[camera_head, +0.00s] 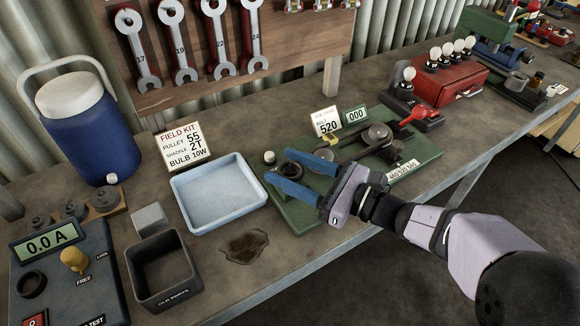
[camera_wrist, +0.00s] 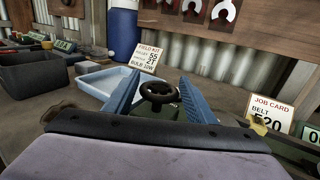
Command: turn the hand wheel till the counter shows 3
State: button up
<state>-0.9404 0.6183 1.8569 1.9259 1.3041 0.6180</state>
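The black hand wheel (camera_wrist: 158,98) sits between the two fingers of my gripper in the wrist view. In the head view the wheel is at the left end of the green machine board (camera_head: 428,152), partly hidden by a finger. My gripper (camera_head: 280,166) is open, with its blue fingers spread on either side of the wheel. I cannot tell whether either finger touches the rim. The counter (camera_head: 356,115) at the back of the board reads 000; its edge shows at the right of the wrist view (camera_wrist: 311,134).
A pale blue tray (camera_head: 218,225) lies left of the board. Behind it stands a field kit card (camera_head: 181,143). A job card (camera_head: 325,121) reading belt 520 is by the counter. Belt pulleys (camera_head: 376,136) and a red-handled device (camera_head: 413,112) lie to the right.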

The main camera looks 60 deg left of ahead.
jog(key=c, duration=0.6)
jog(key=shift+o, duration=0.2)
jog(key=shift+n+g+h, duration=0.7)
jog(key=shift+n+g, duration=0.1)
jog(key=shift+g, duration=0.2)
jog(key=o, duration=1.1)
jog(key=shift+c, duration=0.2)
jog(key=shift+d, duration=0.1)
